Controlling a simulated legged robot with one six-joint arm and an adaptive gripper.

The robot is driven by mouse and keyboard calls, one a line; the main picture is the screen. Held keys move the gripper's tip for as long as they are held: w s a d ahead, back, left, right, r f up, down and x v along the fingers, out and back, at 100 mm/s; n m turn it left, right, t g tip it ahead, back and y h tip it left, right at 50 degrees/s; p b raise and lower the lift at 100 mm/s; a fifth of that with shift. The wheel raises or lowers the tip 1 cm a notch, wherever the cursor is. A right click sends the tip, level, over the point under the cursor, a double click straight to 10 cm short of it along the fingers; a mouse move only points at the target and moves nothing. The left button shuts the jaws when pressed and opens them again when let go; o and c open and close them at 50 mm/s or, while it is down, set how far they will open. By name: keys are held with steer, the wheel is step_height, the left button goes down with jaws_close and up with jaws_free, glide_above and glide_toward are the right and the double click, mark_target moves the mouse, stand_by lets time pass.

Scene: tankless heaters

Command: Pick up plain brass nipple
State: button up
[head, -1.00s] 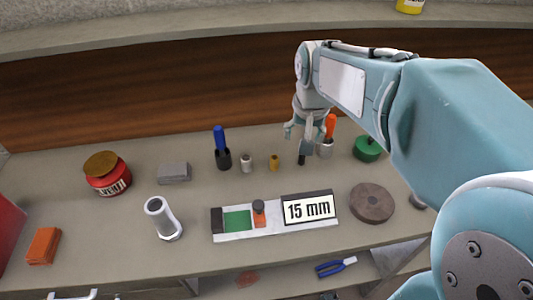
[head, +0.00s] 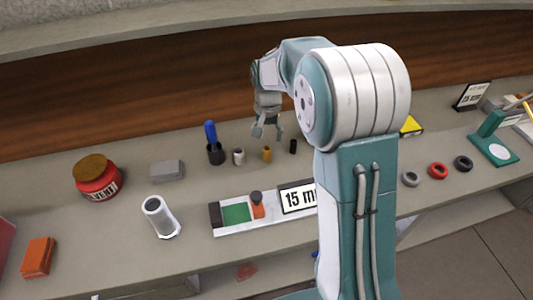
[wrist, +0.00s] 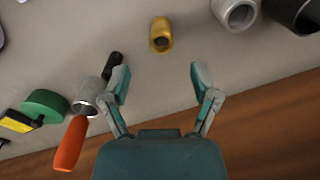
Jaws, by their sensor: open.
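The plain brass nipple (head: 267,154) is a small gold-coloured hollow cylinder standing on the bench, between a grey metal fitting and a small black piece. It also shows in the wrist view (wrist: 161,34), near the top, beyond the fingertips and roughly in line with the gap between them. My gripper (head: 267,131) is open and empty above and behind the nipple in the head view. In the wrist view my gripper (wrist: 158,76) has its two fingers spread wide, with bare bench between them. Nothing hides the nipple in either view.
A grey metal fitting (head: 239,157) and a black cup with a blue-handled tool (head: 212,145) stand left of the nipple. A small black piece (head: 293,146) is on its right. A labelled tray (head: 232,226) lies in front.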

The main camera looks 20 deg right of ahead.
mark_target(266, 148)
steer(key=f, duration=0.6)
steer(key=shift+s+a+f, duration=0.1)
steer(key=shift+a+f, duration=0.1)
steer(key=shift+f, duration=0.2)
jaws_close()
